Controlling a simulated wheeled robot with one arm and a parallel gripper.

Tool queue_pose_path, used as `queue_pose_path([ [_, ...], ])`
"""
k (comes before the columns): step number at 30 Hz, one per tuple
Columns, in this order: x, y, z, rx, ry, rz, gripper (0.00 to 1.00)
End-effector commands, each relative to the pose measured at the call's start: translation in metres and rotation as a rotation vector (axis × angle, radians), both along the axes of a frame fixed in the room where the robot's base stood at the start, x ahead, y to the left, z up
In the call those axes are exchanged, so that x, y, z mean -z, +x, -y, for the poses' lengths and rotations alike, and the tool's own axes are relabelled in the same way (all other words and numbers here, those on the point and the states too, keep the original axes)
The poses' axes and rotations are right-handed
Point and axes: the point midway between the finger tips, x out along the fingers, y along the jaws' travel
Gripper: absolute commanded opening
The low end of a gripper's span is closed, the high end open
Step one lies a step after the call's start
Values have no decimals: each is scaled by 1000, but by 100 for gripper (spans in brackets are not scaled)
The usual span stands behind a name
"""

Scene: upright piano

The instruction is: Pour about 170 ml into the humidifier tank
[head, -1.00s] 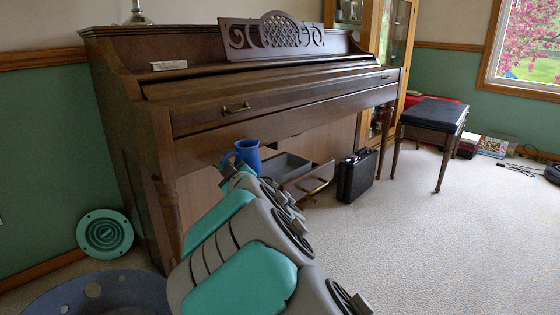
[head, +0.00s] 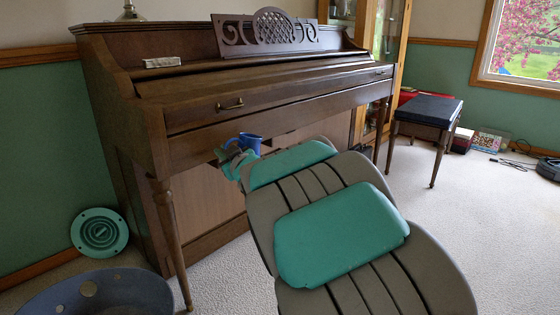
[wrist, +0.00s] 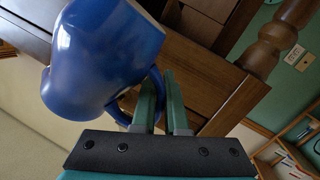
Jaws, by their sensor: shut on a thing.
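A blue jug (head: 250,140) is in front of the piano, below its keyboard ledge in the head view. In the wrist view the jug (wrist: 95,55) fills the upper left, with its handle at the fingers. My gripper (wrist: 160,90) is shut on the jug's handle; it also shows small in the head view (head: 234,158). The jug's lower part is partly hidden behind my arm in the head view, and its contents are out of sight. I cannot see the humidifier tank; my arm covers the space under the piano's middle.
The dark wooden piano (head: 260,110) stands against the green wall, its front leg (head: 170,235) left of my arm. A bench with a dark seat (head: 428,110) stands at the right.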

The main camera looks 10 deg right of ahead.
Motion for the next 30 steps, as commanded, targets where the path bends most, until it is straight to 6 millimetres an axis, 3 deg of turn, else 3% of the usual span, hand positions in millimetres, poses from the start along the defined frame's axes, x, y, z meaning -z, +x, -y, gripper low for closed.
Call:
queue_pose_path([
  [30,-19,11,19,-2,217,-129,0],
])
